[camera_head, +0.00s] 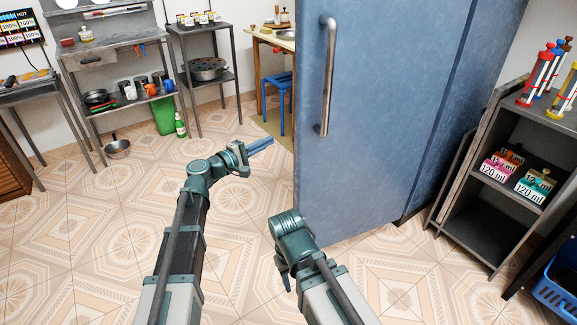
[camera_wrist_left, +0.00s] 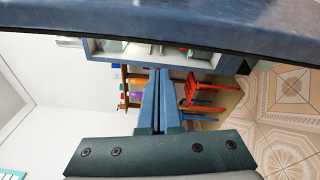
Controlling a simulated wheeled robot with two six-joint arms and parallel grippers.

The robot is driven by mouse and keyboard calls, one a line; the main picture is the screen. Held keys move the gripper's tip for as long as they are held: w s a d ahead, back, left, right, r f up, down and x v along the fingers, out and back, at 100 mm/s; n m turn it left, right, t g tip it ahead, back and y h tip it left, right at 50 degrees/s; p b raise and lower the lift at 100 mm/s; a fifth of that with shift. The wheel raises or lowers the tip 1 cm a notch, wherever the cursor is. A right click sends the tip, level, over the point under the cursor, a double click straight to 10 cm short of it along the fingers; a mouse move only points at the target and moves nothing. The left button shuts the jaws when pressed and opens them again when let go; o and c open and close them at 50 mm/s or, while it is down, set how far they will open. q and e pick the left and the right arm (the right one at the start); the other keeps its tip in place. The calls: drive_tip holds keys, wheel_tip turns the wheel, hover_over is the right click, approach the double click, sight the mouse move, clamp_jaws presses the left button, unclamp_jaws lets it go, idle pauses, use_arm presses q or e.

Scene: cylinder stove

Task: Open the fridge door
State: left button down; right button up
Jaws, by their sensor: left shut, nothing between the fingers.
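The blue fridge door (camera_head: 385,110), with a grey vertical handle (camera_head: 328,75) near its left edge, fills the upper middle of the head view. In the left wrist view the door (camera_wrist_left: 200,22) is a blue band with a dark edge across the top. A pale shelved interior (camera_wrist_left: 140,47) shows beyond a gap, so the door appears ajar. My left gripper (camera_head: 262,144) is shut and empty, left of the door's edge and below the handle. Its blue fingers also show in the left wrist view (camera_wrist_left: 158,100). My right gripper (camera_head: 285,279) is low before the door, its fingers mostly hidden.
A dark shelf unit (camera_head: 487,190) with boxes and colored tubes stands right of the fridge. A blue basket (camera_head: 558,290) is at the lower right. A blue stool (camera_head: 277,92), a table and metal racks stand behind on the left. The tiled floor (camera_head: 90,230) at left is clear.

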use_arm(q)
wheel_tip(320, 180, down, 4)
drive_tip(key=w+a+m+b, duration=0.2)
drive_tip(key=m, duration=0.1)
drive_tip(key=w+d, duration=0.2)
drive_tip(key=d, duration=0.7)
drive_tip(key=shift+d+r+g, duration=0.15)
drive_tip(key=shift+g, duration=0.15)
use_arm(e)
drive_tip(key=shift+f, duration=1.85)
use_arm(q)
drive_tip(key=shift+s, duration=0.1)
